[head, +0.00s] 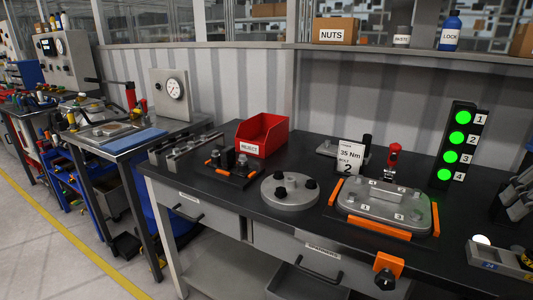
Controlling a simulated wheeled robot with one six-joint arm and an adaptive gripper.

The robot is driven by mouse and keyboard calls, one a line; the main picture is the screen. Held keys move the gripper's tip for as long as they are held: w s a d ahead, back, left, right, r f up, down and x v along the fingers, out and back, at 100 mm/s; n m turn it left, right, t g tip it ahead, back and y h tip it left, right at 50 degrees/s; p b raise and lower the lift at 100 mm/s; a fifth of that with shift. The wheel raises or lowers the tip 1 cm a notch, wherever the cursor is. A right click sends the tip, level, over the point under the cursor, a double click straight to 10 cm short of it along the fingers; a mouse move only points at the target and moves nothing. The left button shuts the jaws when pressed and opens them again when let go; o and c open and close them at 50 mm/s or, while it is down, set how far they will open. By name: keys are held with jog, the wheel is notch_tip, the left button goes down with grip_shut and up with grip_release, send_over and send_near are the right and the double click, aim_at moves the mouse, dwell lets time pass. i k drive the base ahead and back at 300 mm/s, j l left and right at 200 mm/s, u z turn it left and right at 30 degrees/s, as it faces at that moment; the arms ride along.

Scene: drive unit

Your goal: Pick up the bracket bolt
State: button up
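An orange bracket (399,266) sits at the front edge of the dark workbench, with a black bolt-like part (385,279) at its front. This looks like the bracket bolt, but it is small in the head view and its shank cannot be made out. I cannot make out my gripper in this view.
A grey cover plate (385,204) with orange edges lies on the bench (310,231) behind the bracket. A round grey flange (290,193) with black knobs, a red REJECT bin (262,135) and a card reading 35 Nm (350,155) stand nearby. The light tower (459,146) shows green lamps.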

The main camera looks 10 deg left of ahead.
aim_at(242, 158)
jog(key=i+j+z, duration=0.15)
jog(key=j+z, duration=0.15)
jog(key=j, duration=0.6)
jog(key=j+z, duration=0.3)
jog(key=j, duration=2.25)
jog(key=i+z, duration=0.05)
